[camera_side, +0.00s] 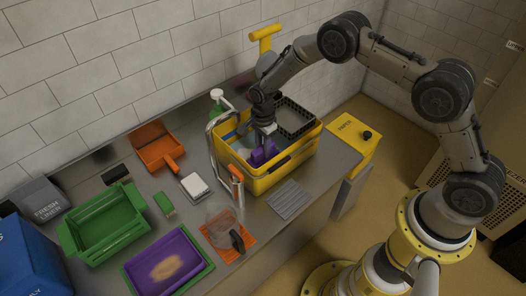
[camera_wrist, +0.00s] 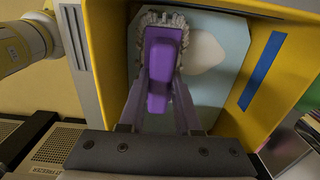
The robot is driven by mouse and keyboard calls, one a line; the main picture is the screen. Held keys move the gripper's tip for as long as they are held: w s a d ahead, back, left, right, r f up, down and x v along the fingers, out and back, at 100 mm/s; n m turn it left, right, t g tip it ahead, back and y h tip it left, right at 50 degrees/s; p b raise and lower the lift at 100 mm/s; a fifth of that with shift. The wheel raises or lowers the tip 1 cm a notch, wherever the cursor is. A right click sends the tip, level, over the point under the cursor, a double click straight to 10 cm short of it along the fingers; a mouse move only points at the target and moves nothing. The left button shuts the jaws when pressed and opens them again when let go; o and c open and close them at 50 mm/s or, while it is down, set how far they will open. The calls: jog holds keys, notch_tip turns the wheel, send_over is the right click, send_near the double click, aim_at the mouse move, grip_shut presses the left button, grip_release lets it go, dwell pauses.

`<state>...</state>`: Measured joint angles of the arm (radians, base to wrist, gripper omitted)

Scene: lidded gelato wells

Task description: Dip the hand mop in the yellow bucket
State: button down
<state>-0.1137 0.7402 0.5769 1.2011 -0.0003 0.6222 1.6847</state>
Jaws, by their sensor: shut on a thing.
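The yellow bucket (camera_side: 283,174) stands near the right end of the steel counter, and its yellow wall (camera_wrist: 275,75) also shows in the wrist view. My gripper (camera_side: 265,132) points down into the bucket's open top. Its fingers (camera_wrist: 158,112) are closed on the purple hand mop (camera_wrist: 160,62), which has a grey fringed edge. The mop shows as a purple patch inside the bucket in the side view (camera_side: 262,153), below the rim. A pale blue surface with a white patch lies beside and behind it. I cannot tell whether the mop touches it.
A dark basket (camera_side: 295,118) fills the bucket's back right part. A metal handle (camera_side: 212,150) rises at its left. A green crate (camera_side: 102,225), purple tray (camera_side: 165,262), orange dustpan (camera_side: 157,148) and clear jug (camera_side: 222,230) crowd the counter to the left.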

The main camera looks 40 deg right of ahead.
notch_tip(320, 180, up, 14)
jog(key=shift+r, duration=0.2)
dwell(1.4)
dwell(0.9)
jog(key=s+d+f+n, duration=0.1)
jog(key=s+d+n, duration=0.4)
jog(key=s+n, duration=0.6)
jog(key=shift+d+f+n, duration=0.2)
jog(key=shift+d+n, duration=0.15)
jog(key=shift+n, duration=3.15)
